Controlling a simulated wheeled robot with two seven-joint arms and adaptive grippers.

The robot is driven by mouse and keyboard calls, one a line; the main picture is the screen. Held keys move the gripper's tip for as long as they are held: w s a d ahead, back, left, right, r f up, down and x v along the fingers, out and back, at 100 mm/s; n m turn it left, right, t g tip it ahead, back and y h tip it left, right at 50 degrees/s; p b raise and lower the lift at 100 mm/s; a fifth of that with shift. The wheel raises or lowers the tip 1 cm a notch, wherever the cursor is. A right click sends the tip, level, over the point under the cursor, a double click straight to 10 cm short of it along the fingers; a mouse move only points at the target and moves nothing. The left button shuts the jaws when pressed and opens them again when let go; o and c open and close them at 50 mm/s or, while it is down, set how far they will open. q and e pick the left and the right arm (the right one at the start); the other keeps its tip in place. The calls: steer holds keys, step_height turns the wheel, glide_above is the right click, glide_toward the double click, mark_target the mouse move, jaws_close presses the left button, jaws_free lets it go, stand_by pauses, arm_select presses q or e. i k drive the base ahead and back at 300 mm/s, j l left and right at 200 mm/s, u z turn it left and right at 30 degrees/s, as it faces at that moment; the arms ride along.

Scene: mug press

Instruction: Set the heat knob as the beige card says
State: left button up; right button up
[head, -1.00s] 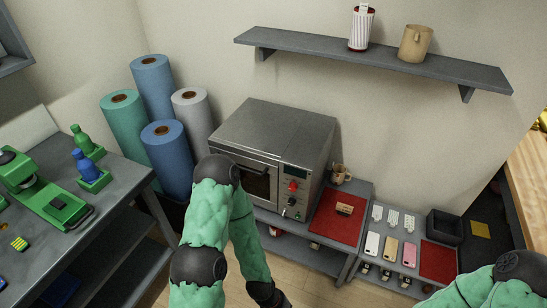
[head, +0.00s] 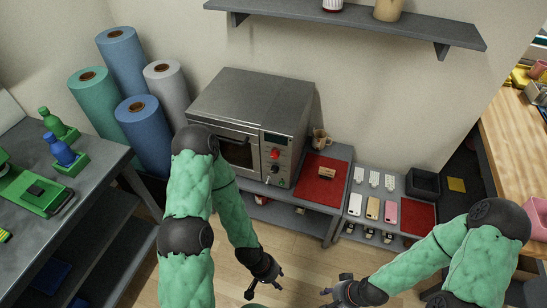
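The steel oven-like press (head: 250,110) stands on a grey bench. Its right front panel carries a red knob (head: 274,154), smaller dark controls below it and a small lever (head: 268,180). I cannot tell which is the heat knob, or read any setting. A small tan block or card (head: 327,171) stands on the red mat (head: 318,190) right of the press; its writing is too small to read. My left gripper (head: 265,289) is below and in front of the press, apart from it, open and empty. My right gripper (head: 332,288) is further right, low over the floor, open and empty.
A tan mug (head: 319,138) stands behind the mat. Several phones lie on a lower bench at right, beside a black bin (head: 423,183). Fabric rolls (head: 145,123) stand left of the press. A wall shelf (head: 345,25) hangs above. The floor before the bench is clear.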

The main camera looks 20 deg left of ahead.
mark_target(275, 154)
steer(key=j+z, duration=0.4)
steer(key=j, duration=0.35)
steer(key=j+z, duration=0.35)
steer(key=j, duration=0.45)
steer(key=k+j+z, duration=0.1)
steer(key=j+z, duration=0.3)
steer(key=j, duration=0.35)
